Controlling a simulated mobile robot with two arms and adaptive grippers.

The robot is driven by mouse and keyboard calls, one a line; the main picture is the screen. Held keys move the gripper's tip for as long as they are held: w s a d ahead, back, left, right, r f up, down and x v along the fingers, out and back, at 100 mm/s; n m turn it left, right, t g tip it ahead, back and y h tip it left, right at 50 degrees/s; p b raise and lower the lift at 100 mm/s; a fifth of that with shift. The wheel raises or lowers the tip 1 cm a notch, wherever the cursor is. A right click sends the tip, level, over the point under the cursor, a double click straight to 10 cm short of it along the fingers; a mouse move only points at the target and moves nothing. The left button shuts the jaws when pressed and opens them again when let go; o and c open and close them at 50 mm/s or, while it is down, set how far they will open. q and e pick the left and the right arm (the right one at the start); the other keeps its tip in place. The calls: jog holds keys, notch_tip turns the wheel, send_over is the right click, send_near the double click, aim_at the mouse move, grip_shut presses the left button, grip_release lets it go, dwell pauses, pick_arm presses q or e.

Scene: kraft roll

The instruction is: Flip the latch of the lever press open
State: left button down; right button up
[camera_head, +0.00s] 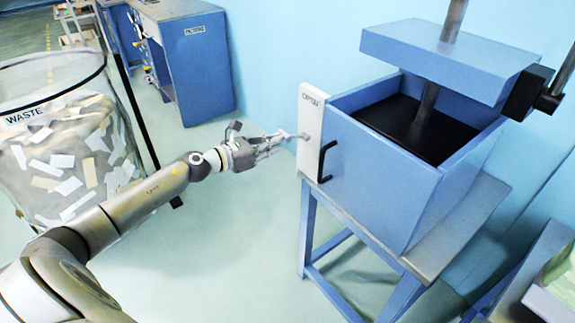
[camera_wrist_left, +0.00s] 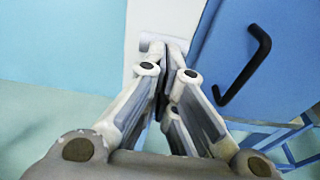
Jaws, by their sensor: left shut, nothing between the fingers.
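The lever press (camera_head: 385,180) is a blue open-topped box on a stand, with a black inside and a blue plate on a metal post above it. A white panel (camera_head: 312,105) with small lettering is on its left edge, beside a black handle (camera_head: 326,160). The panel (camera_wrist_left: 165,18) and handle (camera_wrist_left: 248,65) also show in the left wrist view. My left gripper (camera_head: 298,137) is shut and empty, its fingertips at the white panel. A small pale piece by the fingertips (camera_wrist_left: 165,48) may be the latch; the fingers partly hide it, and I cannot tell its position or whether they touch it. My right gripper is out of view.
A clear waste bin (camera_head: 70,150) full of paper scraps stands at the left. A blue cabinet (camera_head: 190,65) stands at the back. The blue stand (camera_head: 308,225) holds the press. Another surface (camera_head: 550,265) is at the lower right. The floor left of the stand is clear.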

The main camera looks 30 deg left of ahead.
pick_arm(q)
jog(key=shift+w+r, duration=0.1)
jog(key=shift+r, duration=0.3)
dwell(0.6)
jog(key=v, duration=1.2)
dwell(0.4)
jog(key=shift+d, duration=0.1)
dwell(0.4)
